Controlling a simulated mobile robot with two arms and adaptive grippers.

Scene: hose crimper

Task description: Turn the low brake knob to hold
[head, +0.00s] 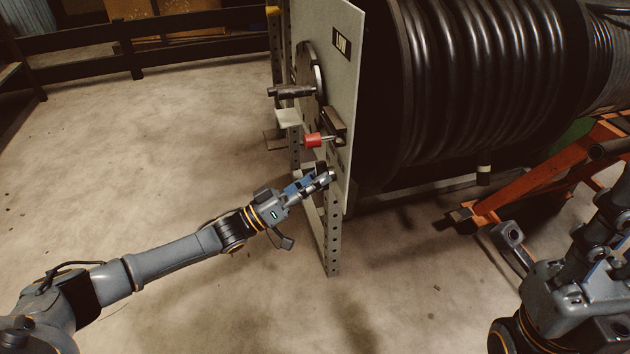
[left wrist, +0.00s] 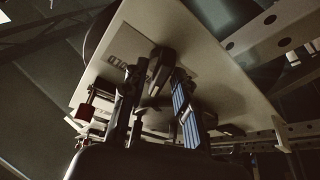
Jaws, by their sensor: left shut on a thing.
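My left gripper (head: 326,177) reaches in from the left to the lower part of the pale upright panel (head: 345,110). It is shut on a dark knob (left wrist: 160,68) on that panel. In the head view the fingers largely hide the knob. The knob's exact setting cannot be told. My right arm is at the lower right; its fingertips do not show.
A red-ended handle (head: 313,140) sticks out just above my left gripper. A dark disc with a crank handle (head: 291,91) is higher up. A perforated metal post (head: 333,235) stands below. A large black hose reel (head: 470,80) fills the right behind the panel. The floor at left is clear.

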